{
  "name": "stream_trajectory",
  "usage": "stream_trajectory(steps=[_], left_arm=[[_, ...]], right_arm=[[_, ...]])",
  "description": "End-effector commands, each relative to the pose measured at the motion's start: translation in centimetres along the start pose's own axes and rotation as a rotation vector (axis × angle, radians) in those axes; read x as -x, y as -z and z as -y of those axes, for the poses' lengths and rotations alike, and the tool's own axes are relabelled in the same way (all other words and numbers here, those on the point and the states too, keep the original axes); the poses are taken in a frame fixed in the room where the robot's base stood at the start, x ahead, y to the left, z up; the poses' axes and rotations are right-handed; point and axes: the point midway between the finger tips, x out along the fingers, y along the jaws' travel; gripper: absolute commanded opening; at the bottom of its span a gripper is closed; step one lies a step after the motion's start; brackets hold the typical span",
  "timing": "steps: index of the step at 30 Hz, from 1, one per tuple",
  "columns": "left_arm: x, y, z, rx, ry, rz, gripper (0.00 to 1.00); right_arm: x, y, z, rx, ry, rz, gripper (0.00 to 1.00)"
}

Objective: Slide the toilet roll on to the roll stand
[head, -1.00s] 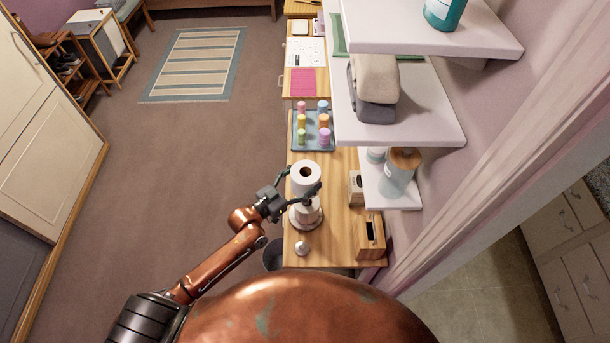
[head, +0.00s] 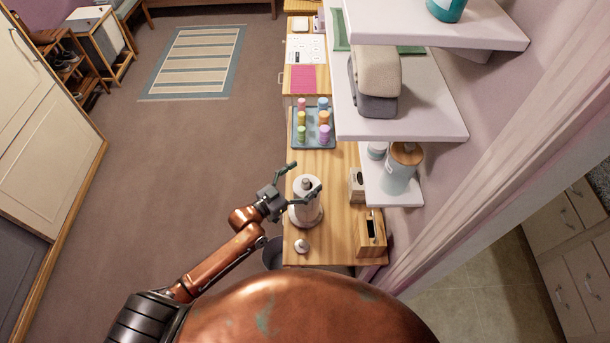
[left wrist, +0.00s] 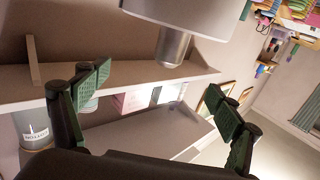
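The white toilet roll (head: 306,213) sits upright around the roll stand (head: 307,184) on the wooden table, and the post's top sticks out above it. My left gripper (head: 304,179) is open and empty, its green fingers spread apart at about the height of the post's top. In the left wrist view the roll (left wrist: 185,12) and the grey post (left wrist: 172,46) appear upside down at the top, with the open fingers (left wrist: 160,90) lower in the picture. The stand's base is mostly hidden by the roll. My right gripper is not in view.
A blue tray (head: 296,143) with several coloured cylinders lies farther back. A tissue box (head: 356,185) and a wooden box (head: 371,240) stand to the right, and a small white object (head: 301,246) is in front. White shelves (head: 430,120) overhang the right side.

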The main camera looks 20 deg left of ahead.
Motion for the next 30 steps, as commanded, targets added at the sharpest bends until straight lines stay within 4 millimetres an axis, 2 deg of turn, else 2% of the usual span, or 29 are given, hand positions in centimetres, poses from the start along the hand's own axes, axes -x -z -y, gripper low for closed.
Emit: stream_trajectory(steps=[10, 14, 17, 24, 30], left_arm=[[0.1, -0.1, 0.0, 0.001, 0.0, 0.002, 0.93], [0.8, -0.2, 0.0, 0.0, 0.001, 0.004, 0.93], [2.3, -0.2, 0.1, -0.001, 0.001, 0.004, 0.93], [7.4, -0.2, 0.0, -0.001, 0.001, 0.006, 0.93], [10.6, 0.0, 0.0, -0.001, 0.0, 0.003, 0.93]], right_arm=[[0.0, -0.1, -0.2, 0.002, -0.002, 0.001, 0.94], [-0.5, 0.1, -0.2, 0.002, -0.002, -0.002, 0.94], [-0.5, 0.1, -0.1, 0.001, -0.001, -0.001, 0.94], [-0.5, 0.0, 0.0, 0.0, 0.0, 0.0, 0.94], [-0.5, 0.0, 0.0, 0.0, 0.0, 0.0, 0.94]])
